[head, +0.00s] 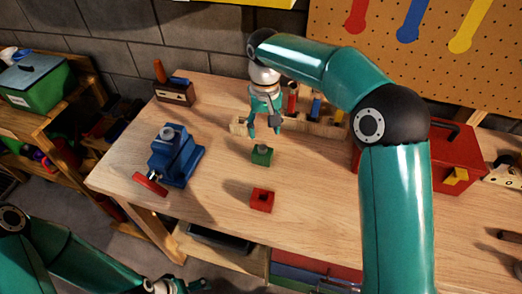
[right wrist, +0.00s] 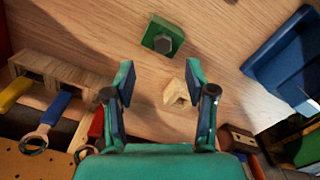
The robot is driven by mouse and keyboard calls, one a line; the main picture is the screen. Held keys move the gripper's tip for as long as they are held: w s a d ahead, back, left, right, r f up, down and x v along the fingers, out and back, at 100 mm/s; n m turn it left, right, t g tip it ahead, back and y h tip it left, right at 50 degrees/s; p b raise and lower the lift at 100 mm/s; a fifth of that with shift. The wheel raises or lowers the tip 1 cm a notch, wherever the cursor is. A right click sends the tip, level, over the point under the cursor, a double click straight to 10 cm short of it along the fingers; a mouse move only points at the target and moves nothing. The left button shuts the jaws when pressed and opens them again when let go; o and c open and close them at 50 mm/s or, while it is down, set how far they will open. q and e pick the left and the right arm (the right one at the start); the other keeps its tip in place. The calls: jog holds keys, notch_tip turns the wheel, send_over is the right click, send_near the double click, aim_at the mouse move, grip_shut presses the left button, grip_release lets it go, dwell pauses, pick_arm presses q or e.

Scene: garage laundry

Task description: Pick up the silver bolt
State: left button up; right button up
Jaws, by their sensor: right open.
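The silver bolt (head: 262,149) sits upright in a small green block (head: 262,158) on the workbench. In the right wrist view its grey hex head (right wrist: 163,44) shows in the green block (right wrist: 152,34), beyond my fingertips. My right gripper (head: 263,131) is open and empty, pointing down just behind the green block, apart from the bolt. Its two spread fingers (right wrist: 160,86) also show in the right wrist view. My left gripper (head: 175,286) shows only in part at the bottom edge; its jaws cannot be made out.
A pale wooden piece (right wrist: 176,94) lies near my right fingers. Behind is a wooden rack (head: 325,129) of colored tools. A blue vise (head: 178,158) stands left, a red block (head: 262,200) in front, a red toolbox (head: 456,160) right. The bench front is mostly clear.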

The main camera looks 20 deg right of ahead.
aim_at(263, 148)
jog(key=shift+f, duration=0.95)
jog(key=f+p, duration=0.1)
jog(key=f, duration=0.3)
jog(key=shift+a+f+p, duration=0.15)
jog(key=shift+a+p, duration=0.05)
jog(key=shift+p, duration=0.1)
jog(key=shift+f, duration=0.55)
grip_shut()
